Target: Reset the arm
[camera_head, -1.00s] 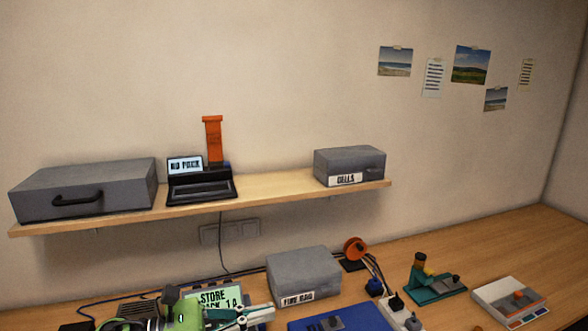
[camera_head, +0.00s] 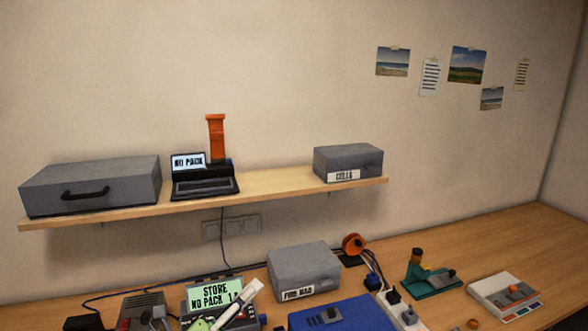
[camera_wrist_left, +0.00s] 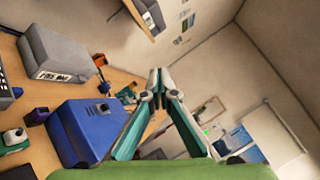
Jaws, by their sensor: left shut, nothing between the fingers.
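My left gripper (camera_head: 252,289) shows at the bottom of the head view, partly cut off by the lower edge. Its pale finger points up and right, in front of the right side of the device with the green screen (camera_head: 213,293). In the left wrist view, the fingers (camera_wrist_left: 158,76) meet at their tips with nothing between them. The green screen reads "STORE NO PACK" and more text. My right gripper shows in neither view.
On the desk are a grey box (camera_head: 303,268), a blue case (camera_head: 352,315), a power strip (camera_head: 400,312), a teal fixture (camera_head: 430,281) and a scale (camera_head: 505,292). A shelf (camera_head: 270,196) above holds a grey case (camera_head: 91,182), a laptop-like device (camera_head: 204,184) and a "CELLS" box (camera_head: 348,161).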

